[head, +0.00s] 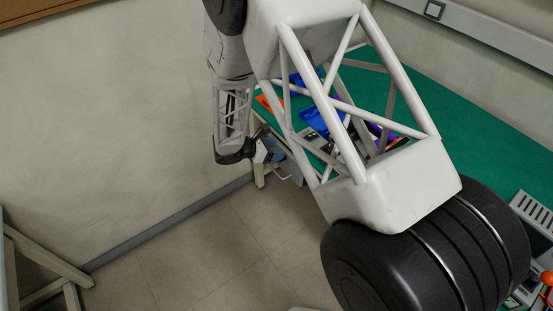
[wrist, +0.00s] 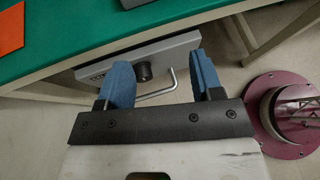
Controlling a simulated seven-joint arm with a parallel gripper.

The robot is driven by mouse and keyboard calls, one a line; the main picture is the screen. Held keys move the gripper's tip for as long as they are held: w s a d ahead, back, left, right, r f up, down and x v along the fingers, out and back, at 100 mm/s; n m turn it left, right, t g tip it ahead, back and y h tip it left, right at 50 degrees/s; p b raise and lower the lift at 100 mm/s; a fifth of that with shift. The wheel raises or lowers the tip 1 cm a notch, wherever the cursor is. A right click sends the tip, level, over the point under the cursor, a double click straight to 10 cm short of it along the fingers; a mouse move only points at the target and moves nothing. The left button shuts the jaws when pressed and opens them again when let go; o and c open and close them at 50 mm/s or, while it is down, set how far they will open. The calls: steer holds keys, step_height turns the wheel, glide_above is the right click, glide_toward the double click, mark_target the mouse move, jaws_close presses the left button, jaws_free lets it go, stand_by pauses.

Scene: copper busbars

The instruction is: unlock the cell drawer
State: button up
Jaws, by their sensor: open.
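A grey drawer front (wrist: 105,65) sits under the edge of the green-topped bench in the wrist view. A dark round knob or lock (wrist: 144,71) stands out from it, and a bent metal handle (wrist: 168,84) is to the knob's right. My gripper (wrist: 160,68) is open, its two blue fingers apart, with the knob and handle appearing between them. I cannot tell whether the fingers touch either one. In the head view my gripper (head: 270,157) is small, low beside the bench's near end, and the drawer is mostly hidden there. No key can be made out.
The green bench top (wrist: 60,38) overhangs the drawer. An orange sheet (wrist: 11,30) lies on it, and blue trays (head: 322,118) show through my arm in the head view. A pale bench leg (wrist: 238,38) stands right of the drawer. The tiled floor (head: 215,245) is open.

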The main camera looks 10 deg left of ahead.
steer(key=a+f+n+t, duration=0.2)
steer(key=a+f+n, duration=0.1)
steer(key=a+f, duration=0.2)
step_height(320, 180, down, 2)
steer(key=shift+s+a+f+n, duration=0.15)
steer(key=shift+s+a+n, duration=0.05)
steer(key=shift+n, duration=0.1)
steer(key=x, duration=0.7)
steer(key=shift+w+d+f, duration=0.2)
steer(key=shift+w+f, duration=0.1)
steer(key=shift+c, duration=0.2)
steer(key=c, duration=0.9)
